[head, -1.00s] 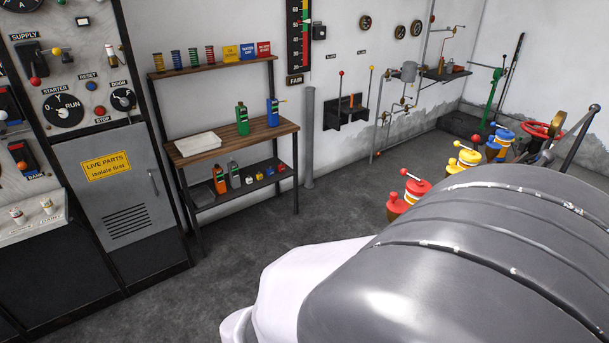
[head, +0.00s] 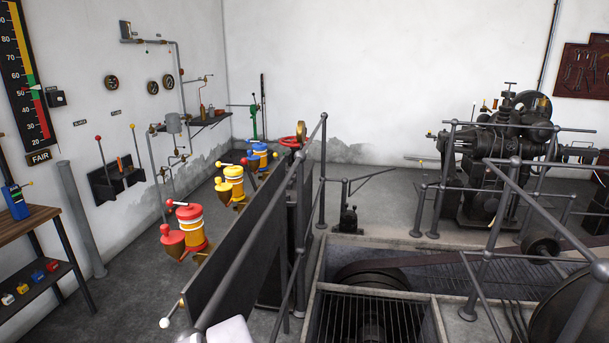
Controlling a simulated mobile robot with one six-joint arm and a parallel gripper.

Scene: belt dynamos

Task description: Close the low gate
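My gripper is not in view. No part is clearly recognisable as the low gate. Grey tubular railings (head: 322,175) with ball joints run beside the sunken pit in the middle of the head view. More railings (head: 488,235) stand on the right around the machinery.
A dark upright panel (head: 245,255) stands beside red, yellow and blue pots (head: 188,225). A pit with a grating (head: 370,318) lies right of it. A dark engine (head: 500,150) stands at the back right. Floor (head: 130,275) is open between the pots and the left wall.

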